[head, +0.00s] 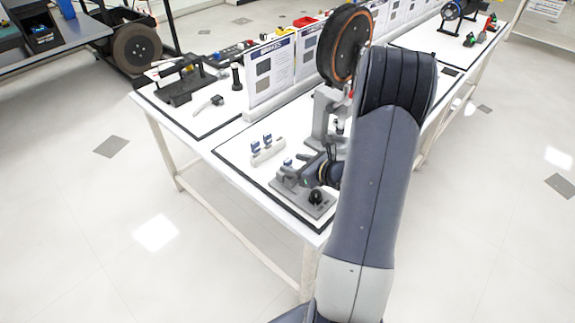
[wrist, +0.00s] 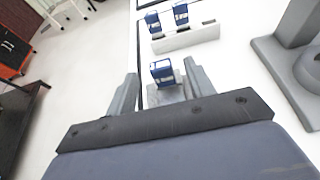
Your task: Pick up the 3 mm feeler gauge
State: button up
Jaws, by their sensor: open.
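Three blue feeler gauges show. Two stand in a white holder (wrist: 187,38): one at left (wrist: 152,22) and one at right (wrist: 181,15). In the head view these are the left gauge (head: 255,147) and the right gauge (head: 267,139). Size marks are too small to read, so I cannot tell which is 3 mm. My gripper (wrist: 162,70) is open, its fingers on either side of the third gauge, with visible gaps. Contact is not visible.
A grey stand (wrist: 272,52) with a large wheel (head: 345,45) rises right of the gauges. A white panel (head: 271,73) divides the white table (head: 235,148). A grey plate with a black knob (head: 316,196) lies near the front edge. My arm hides the table's right part.

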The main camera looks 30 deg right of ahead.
aim_at(290, 162)
jog(key=x, duration=0.3)
jog(key=shift+w+a+f, duration=0.1)
jog(key=shift+w+f, duration=0.05)
jog(key=shift+w, duration=0.2)
jog(key=shift+c, duration=0.5)
